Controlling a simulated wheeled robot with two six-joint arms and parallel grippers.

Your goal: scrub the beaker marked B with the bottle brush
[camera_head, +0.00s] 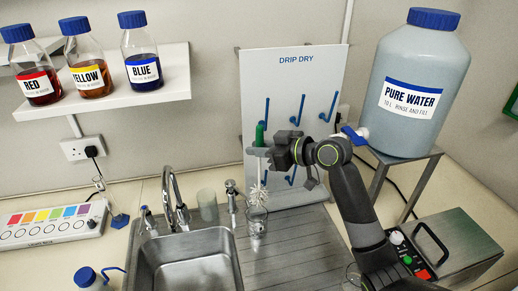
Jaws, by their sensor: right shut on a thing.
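My right gripper (268,153) is in front of the drip-dry board, shut on the bottle brush. The brush's green handle (260,133) sticks up above the fingers. Its white bristles (257,194) hang below, at the mouth of a clear glass beaker (257,225). I cannot tell how far the bristles reach inside. The beaker stands upright on the ribbed drainer right of the sink; any letter on it is too small to read. My left gripper is not in view.
The sink (190,265) and tap (172,190) lie left of the beaker. A drip-dry board (330,70) with blue pegs stands behind. A large water bottle (400,135) on a stand and a metal box (465,235) are at right. A greenish cup (207,204) stands behind the sink.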

